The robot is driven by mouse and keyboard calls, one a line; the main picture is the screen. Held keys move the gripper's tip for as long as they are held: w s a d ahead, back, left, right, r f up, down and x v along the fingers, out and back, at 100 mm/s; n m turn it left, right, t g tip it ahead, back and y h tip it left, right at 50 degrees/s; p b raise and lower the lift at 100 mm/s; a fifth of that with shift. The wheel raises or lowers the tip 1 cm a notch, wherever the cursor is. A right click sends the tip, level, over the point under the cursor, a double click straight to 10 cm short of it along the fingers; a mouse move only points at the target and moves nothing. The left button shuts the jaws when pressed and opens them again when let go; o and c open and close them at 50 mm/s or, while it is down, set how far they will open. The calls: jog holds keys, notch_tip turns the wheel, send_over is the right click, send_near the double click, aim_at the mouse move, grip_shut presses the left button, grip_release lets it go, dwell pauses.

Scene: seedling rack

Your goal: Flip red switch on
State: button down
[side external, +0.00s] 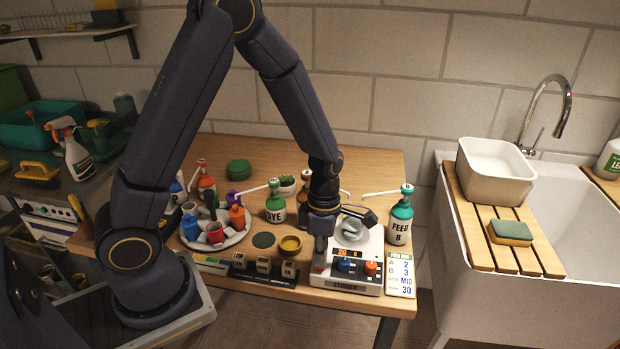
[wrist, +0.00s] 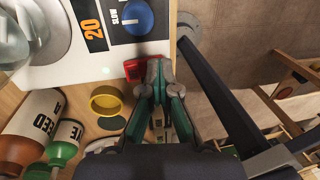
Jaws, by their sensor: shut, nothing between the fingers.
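The white stirrer (side external: 345,280) stands at the front right of the wooden table. It has a lit display, a blue knob (side external: 345,265) and an orange-red knob (side external: 370,268). The red switch (wrist: 132,70) is at the edge of the stirrer's panel in the wrist view, next to the blue knob (wrist: 137,17). My gripper (wrist: 158,68) is shut and empty. Its fingertips are right beside the red switch and partly cover it; I cannot tell if they touch. In the side view my gripper (side external: 320,258) is over the stirrer's left front and hides the switch. The switch's position cannot be read.
A clear glass vessel (side external: 352,229) sits on the stirrer. A FEED B bottle (side external: 399,222) and a number card (side external: 401,275) stand at its right. A yellow ring-shaped dish (side external: 290,245), small blocks and a round tray of cups (side external: 205,244) are to the left.

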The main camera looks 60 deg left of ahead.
jog(key=shift+w, duration=0.1)
jog(key=shift+w+a+r, duration=0.15)
jog(key=shift+w+a, duration=0.3)
jog(key=shift+a, duration=0.1)
jog(key=shift+r, duration=0.15)
notch_tip(320, 180, up, 14)
jog(key=s+d, duration=0.1)
jog(key=shift+s+d+f, duration=0.2)
jog(key=shift+s+d, duration=0.05)
